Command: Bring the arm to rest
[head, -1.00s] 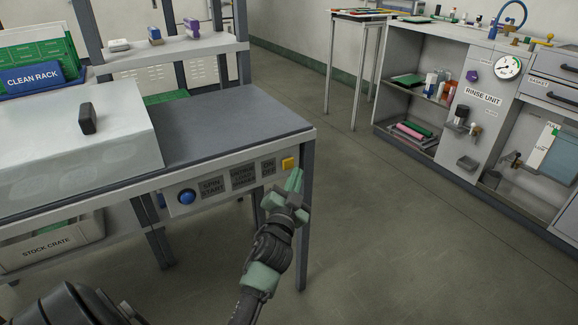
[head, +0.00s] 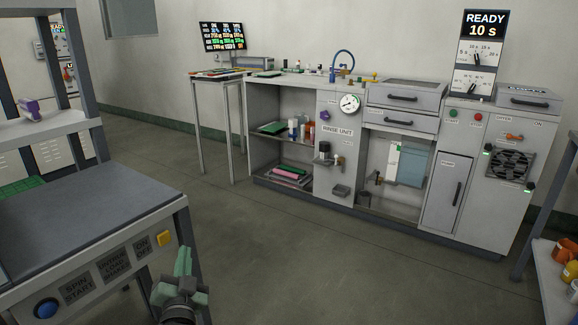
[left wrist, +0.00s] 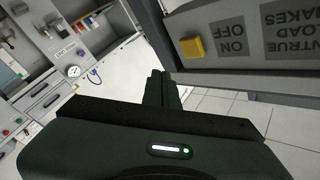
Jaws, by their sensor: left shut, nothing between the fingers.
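My left gripper (head: 183,262) is at the bottom of the head view, in front of the bench's front panel. Its green fingers are shut together and empty. In the left wrist view the closed fingers (left wrist: 164,90) point away, below and left of the yellow switch (left wrist: 193,48). The same yellow switch (head: 165,238) sits on the panel just up and left of the gripper in the head view. A gap seems to lie between them. My right gripper does not show.
The grey bench (head: 90,215) stands close at left, with a blue button (head: 46,308) on its panel. The rinse unit (head: 336,150) and a cabinet with a "READY 10 s" display (head: 485,24) line the far wall. A shelf (head: 555,285) stands at right. The floor between is clear.

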